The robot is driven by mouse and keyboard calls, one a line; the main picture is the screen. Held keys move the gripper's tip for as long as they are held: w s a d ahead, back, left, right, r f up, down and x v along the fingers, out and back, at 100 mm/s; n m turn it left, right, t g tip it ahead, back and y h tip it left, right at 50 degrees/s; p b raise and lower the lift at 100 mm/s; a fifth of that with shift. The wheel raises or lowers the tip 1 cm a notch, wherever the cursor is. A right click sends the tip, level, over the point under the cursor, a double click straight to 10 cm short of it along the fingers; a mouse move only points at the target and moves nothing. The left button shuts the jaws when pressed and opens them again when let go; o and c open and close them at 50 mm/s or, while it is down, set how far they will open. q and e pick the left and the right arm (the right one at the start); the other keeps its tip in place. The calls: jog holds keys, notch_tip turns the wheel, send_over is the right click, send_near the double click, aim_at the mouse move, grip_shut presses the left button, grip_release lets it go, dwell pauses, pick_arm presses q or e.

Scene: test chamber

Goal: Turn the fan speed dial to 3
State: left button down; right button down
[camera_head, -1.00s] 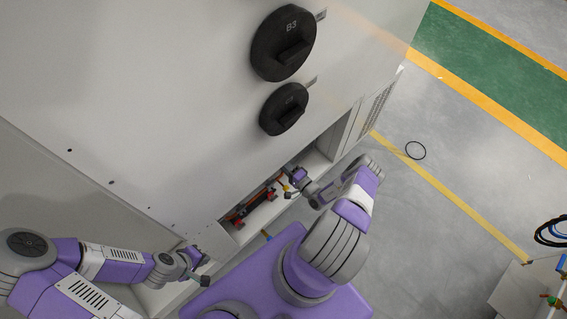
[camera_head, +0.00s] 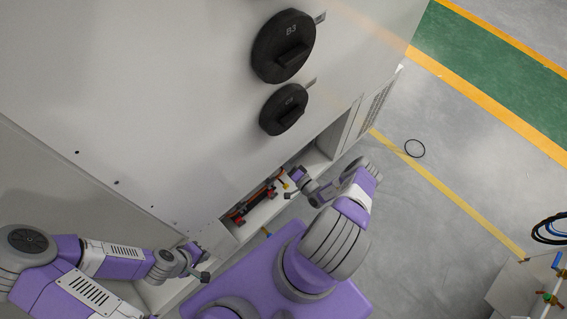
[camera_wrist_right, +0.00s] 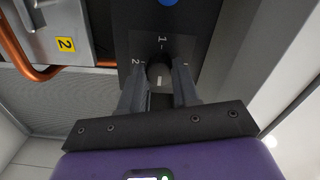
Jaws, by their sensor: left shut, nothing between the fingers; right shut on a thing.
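The fan speed dial (camera_wrist_right: 158,75) is a dark knob on a black panel (camera_wrist_right: 205,35) in the right wrist view. The marks 1 and 2 show on the panel above it and at its left; a 3 cannot be made out. My right gripper (camera_wrist_right: 159,85) is shut on the dial, one finger on each side. In the head view my right gripper (camera_head: 293,184) reaches into the open bay of the cabinet, and the dial is hidden there. My left gripper (camera_head: 203,275) is at the lower left beside the cabinet, shut and empty.
The white cabinet (camera_head: 150,90) carries two large black knobs, the upper marked B3 (camera_head: 284,47), the lower (camera_head: 284,110). Open floor (camera_head: 440,220) lies to the right.

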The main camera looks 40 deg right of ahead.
jog(key=c, duration=0.8)
grip_release()
jog(key=s, duration=0.7)
jog(key=shift+s+d, duration=0.3)
